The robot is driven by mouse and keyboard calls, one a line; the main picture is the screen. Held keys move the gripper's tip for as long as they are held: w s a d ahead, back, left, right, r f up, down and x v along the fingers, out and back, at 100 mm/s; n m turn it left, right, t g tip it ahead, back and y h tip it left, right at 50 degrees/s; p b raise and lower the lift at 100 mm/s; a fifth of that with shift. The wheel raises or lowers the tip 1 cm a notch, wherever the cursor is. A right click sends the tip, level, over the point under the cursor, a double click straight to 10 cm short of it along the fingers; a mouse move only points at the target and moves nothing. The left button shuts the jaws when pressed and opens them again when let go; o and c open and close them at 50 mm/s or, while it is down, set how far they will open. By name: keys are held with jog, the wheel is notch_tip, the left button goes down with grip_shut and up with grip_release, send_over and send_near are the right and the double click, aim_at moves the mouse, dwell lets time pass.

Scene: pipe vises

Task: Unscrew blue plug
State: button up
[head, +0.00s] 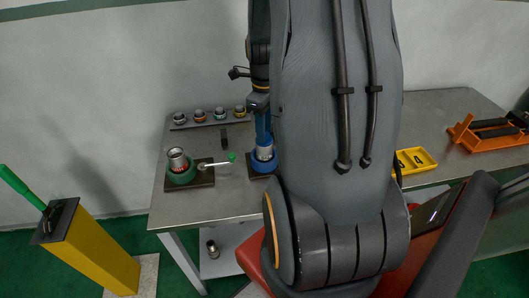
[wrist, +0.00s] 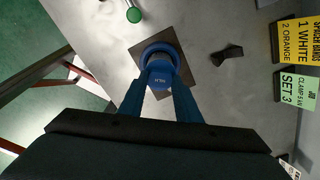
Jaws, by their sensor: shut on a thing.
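The blue plug (wrist: 159,79), with small white lettering, sits between the two blue fingertips of my gripper (wrist: 160,84) in the wrist view. My gripper is shut on it. In the head view, my gripper (head: 264,132) points down at the top of a silver pipe (head: 264,153). That pipe stands upright in the blue vise (head: 260,168) on a dark base plate. The blue vise ring (wrist: 160,50) shows just beyond the plug in the wrist view. My arm hides the right side of the blue vise in the head view.
A green vise (head: 181,176) with a pipe and a green-tipped handle (head: 231,157) stands to the left. Several ringed parts sit on a rack (head: 207,122) behind. A yellow tray (head: 415,160) and orange holder (head: 487,134) lie right. A yellow post (head: 90,250) stands front left.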

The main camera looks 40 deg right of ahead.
jog(key=o, duration=1)
jog(key=shift+r+p, duration=0.95)
jog(key=shift+r, duration=0.25)
jog(key=shift+f, duration=0.1)
